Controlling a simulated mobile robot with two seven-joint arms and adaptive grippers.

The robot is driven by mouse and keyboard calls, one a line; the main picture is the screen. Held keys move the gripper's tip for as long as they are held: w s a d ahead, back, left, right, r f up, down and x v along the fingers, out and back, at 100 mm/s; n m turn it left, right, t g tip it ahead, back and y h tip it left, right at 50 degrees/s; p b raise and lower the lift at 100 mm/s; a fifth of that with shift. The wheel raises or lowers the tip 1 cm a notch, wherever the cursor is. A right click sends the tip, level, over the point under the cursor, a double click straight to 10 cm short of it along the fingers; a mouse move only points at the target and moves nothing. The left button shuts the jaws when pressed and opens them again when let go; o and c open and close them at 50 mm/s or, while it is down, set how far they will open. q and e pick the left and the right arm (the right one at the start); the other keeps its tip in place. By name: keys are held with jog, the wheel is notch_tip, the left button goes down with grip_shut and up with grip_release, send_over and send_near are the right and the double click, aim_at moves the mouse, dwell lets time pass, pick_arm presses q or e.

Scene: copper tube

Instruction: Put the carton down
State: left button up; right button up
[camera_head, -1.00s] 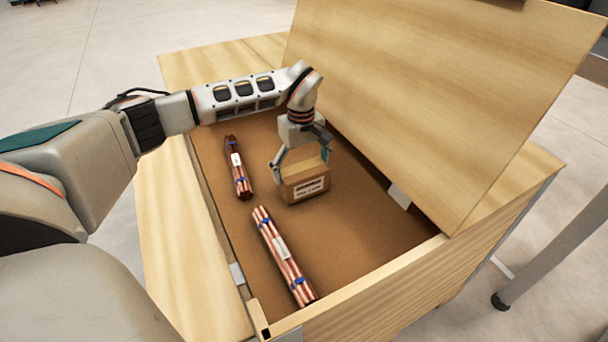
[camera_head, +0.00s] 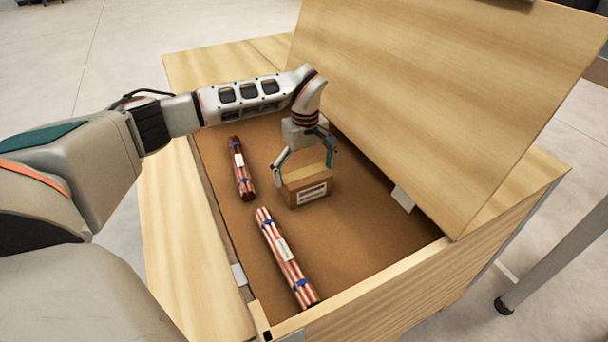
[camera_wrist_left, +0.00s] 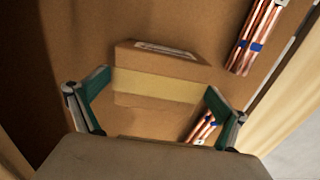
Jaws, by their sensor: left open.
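The carton (camera_head: 309,190) is a small brown box with a white label, standing on the brown floor inside the wooden crate (camera_head: 375,289). In the left wrist view the carton (camera_wrist_left: 160,80) shows a pale tape strip and lies between the fingers. My left gripper (camera_head: 305,166) is open around the top of the carton, with a finger on either side. In the left wrist view the left gripper (camera_wrist_left: 152,97) has gaps between both fingers and the carton. My right gripper is not in view.
Two bundles of copper tubes, a far one (camera_head: 241,168) and a near one (camera_head: 286,258), lie left of the carton on the crate floor. The raised wooden lid (camera_head: 450,90) leans over the right side. Floor at the front right inside is clear.

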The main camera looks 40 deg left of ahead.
pick_arm(q)
jog(key=r+p, duration=0.1)
jog(key=r, duration=0.4)
jog(key=shift+w+r, duration=0.2)
notch_tip(320, 180, up, 6)
jog(key=shift+s+f+p, duration=0.15)
jog(key=shift+p, duration=0.9)
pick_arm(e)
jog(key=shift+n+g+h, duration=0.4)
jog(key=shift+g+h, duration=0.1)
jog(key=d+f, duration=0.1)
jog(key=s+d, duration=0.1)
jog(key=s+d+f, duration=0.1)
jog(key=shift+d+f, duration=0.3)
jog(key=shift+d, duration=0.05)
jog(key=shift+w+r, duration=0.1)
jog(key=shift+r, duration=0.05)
